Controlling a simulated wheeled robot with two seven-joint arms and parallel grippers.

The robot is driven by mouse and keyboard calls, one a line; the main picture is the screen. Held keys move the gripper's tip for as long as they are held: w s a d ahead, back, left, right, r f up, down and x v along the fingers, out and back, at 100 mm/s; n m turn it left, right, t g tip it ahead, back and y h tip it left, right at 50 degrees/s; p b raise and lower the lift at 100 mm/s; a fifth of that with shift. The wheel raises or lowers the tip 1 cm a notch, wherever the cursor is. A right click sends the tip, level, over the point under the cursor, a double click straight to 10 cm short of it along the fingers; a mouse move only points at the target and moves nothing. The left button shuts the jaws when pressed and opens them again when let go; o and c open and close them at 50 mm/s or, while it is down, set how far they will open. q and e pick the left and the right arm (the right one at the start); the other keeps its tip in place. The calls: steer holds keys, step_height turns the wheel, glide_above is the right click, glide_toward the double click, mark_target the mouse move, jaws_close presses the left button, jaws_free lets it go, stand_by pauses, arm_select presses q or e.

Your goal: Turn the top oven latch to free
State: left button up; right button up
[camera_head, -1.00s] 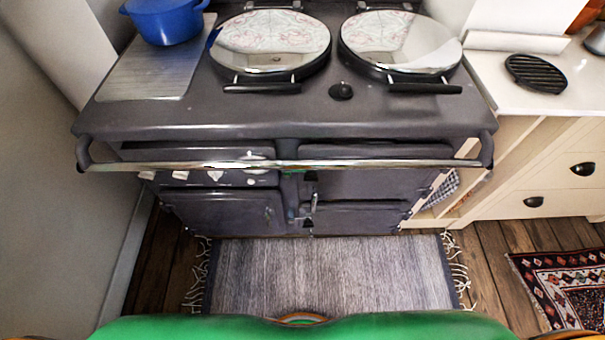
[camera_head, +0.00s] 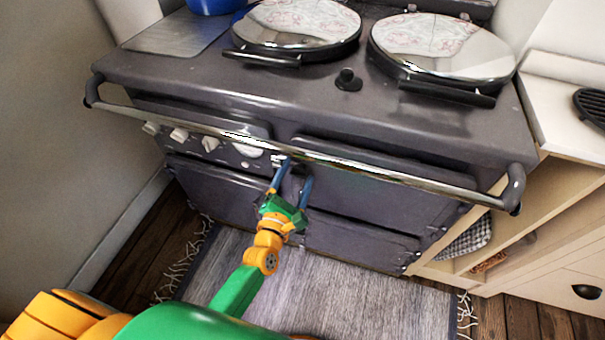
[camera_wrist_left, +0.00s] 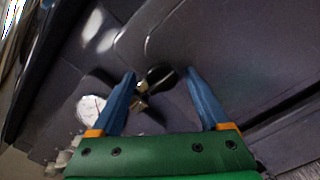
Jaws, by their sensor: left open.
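The dark grey range cooker (camera_head: 215,75) fills the head view. The top oven door (camera_head: 375,190) is on its right front, below the chrome rail, and looks closed. In the left wrist view the top oven latch (camera_wrist_left: 158,78) is a small dark knob with a brass-coloured fitting beside it, at the left edge of the door. My left gripper (camera_head: 295,174) is open below the rail at that edge. In the left wrist view its blue fingers (camera_wrist_left: 160,74) stand on either side of the latch, apart from it. In the head view the gripper mostly hides the latch. My right gripper is not in view.
The chrome rail (camera_head: 400,178) runs across the front, just above my left gripper. White knobs (camera_head: 180,135) and a round dial sit left of the latch. A lower door (camera_head: 360,240) is beneath. A striped rug (camera_head: 340,295) covers the floor; an open cream cabinet (camera_head: 540,235) stands right.

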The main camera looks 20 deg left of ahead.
arm_select(q)
steer(key=shift+w+d, duration=0.15)
steer(key=shift+w, duration=0.6)
jaws_close()
stand_by(0.9)
